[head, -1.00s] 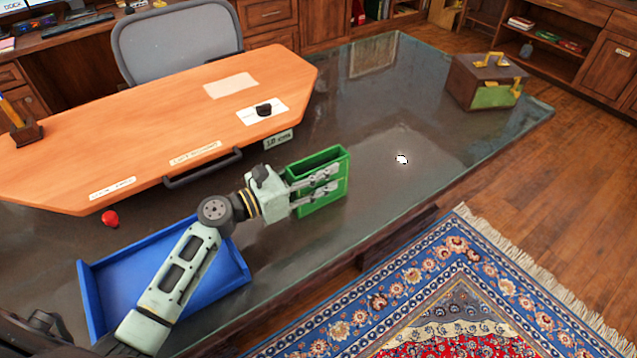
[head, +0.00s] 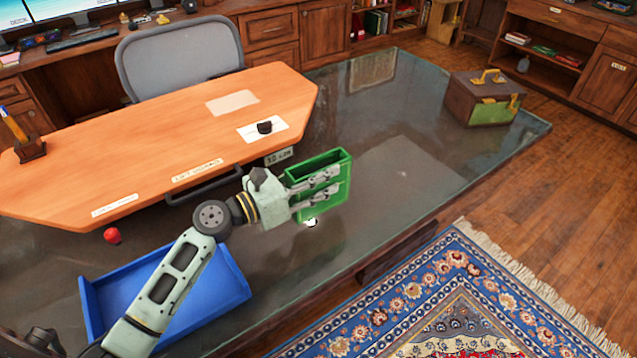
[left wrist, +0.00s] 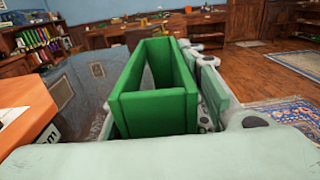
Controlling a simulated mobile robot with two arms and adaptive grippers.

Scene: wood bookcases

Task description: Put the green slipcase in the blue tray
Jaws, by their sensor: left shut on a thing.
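The green slipcase (head: 322,170) is an open-topped box held upright in my left gripper (head: 318,188), over the dark glass desk top. My left gripper is shut on its side wall. In the left wrist view the slipcase (left wrist: 155,108) fills the middle, its open top facing up, with finger links (left wrist: 212,85) along its right side. The blue tray (head: 225,285) lies on the desk at the lower left, apart from the slipcase. My left arm passes over the tray and hides part of it. My right gripper is not in view.
An orange wooden board (head: 150,140) with paper labels lies behind the tray, and a small red object (head: 112,236) sits between them. A brown and green box (head: 484,98) stands at the far right. The glass right of the slipcase is clear.

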